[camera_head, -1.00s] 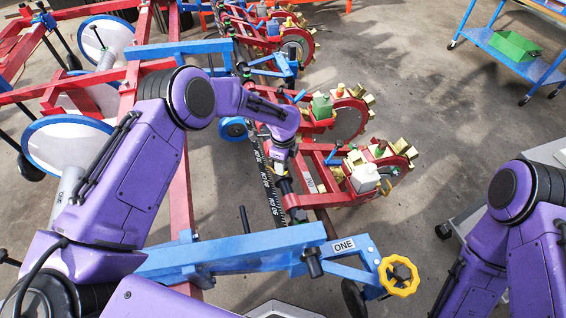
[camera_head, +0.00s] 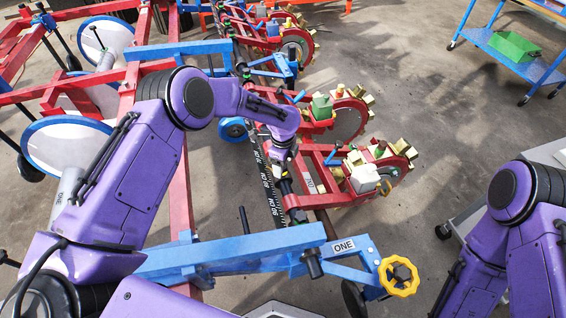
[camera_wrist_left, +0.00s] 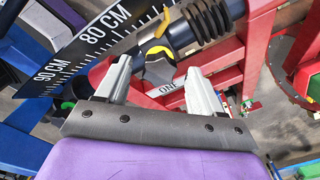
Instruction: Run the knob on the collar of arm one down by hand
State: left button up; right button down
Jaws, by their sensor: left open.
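My left gripper (camera_head: 281,168) is at the scale bar, beside the red planter arm nearest me, and is small in the head view. In the left wrist view its two grey fingers (camera_wrist_left: 158,72) stand apart. A dark knob (camera_wrist_left: 155,67) with a yellow mark shows between and just beyond the fingertips; I cannot tell whether they touch it. My right gripper is out of view.
A black scale bar (camera_wrist_left: 85,45) marked 80 and 90 CM runs beside the shaft. A blue beam (camera_head: 240,250) with a ONE label and yellow handwheel (camera_head: 399,276) is near me. A blue cart (camera_head: 520,62) with a green bin (camera_head: 515,46) stands back right.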

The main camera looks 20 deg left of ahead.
pick_arm(q)
notch_tip(320, 180, up, 11)
jog(key=shift+f, duration=0.2)
jog(key=shift+r+p, duration=0.1)
jog(key=shift+p, duration=0.2)
notch_tip(320, 180, up, 10)
jog(key=shift+r+p, duration=0.15)
jog(key=shift+p, duration=0.2)
